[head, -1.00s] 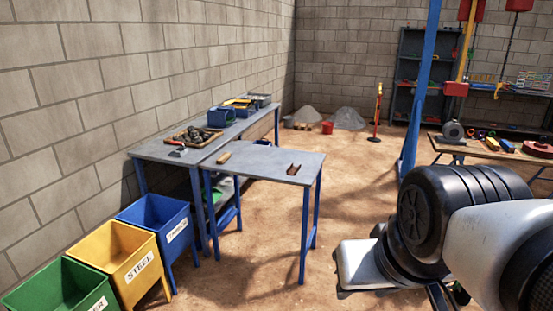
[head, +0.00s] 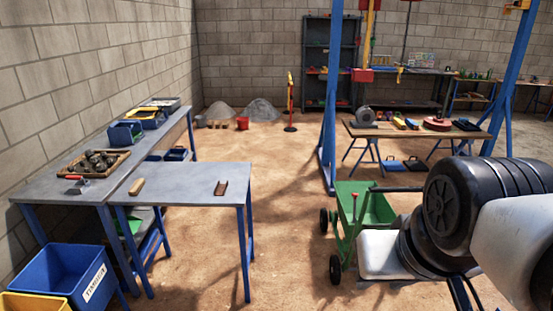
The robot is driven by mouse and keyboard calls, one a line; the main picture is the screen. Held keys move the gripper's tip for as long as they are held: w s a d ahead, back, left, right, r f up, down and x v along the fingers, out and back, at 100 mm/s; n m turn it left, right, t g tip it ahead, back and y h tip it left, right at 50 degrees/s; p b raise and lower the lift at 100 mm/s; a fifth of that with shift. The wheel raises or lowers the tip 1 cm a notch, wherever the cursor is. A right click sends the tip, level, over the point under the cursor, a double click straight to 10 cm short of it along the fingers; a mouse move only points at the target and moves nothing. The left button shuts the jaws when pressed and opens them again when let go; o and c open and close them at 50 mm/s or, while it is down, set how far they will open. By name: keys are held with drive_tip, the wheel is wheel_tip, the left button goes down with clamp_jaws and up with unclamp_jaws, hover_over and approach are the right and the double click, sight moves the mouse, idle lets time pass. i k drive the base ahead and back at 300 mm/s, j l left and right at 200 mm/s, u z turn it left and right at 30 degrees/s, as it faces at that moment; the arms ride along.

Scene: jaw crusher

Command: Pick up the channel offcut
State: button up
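A small dark brown piece that looks like the channel offcut (head: 221,188) lies on the right part of the small grey table (head: 185,194) in the head view. A tan block (head: 137,186) lies near that table's left end. My arm fills the lower right of the view, well to the right of the table and apart from the offcut. My gripper's fingers do not show, so whether it is open or shut is hidden.
A long bench (head: 62,186) with a wooden tray of dark lumps (head: 65,170) runs along the left wall. A blue bin (head: 55,268) and a yellow bin (head: 30,303) stand at the lower left. A green cart (head: 347,230) stands right of the table. The floor between is clear.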

sight(220, 189)
drive_tip(key=i+j+z, duration=0.2)
drive_tip(key=i+j, duration=0.2)
drive_tip(key=i+j+z, duration=0.15)
drive_tip(key=i+j, duration=0.2)
drive_tip(key=j, duration=0.2)
drive_tip(key=i+j, duration=0.65)
drive_tip(key=j, duration=0.3)
drive_tip(key=i+j+z, duration=0.1)
drive_tip(key=i+j, duration=0.55)
drive_tip(key=j, duration=0.3)
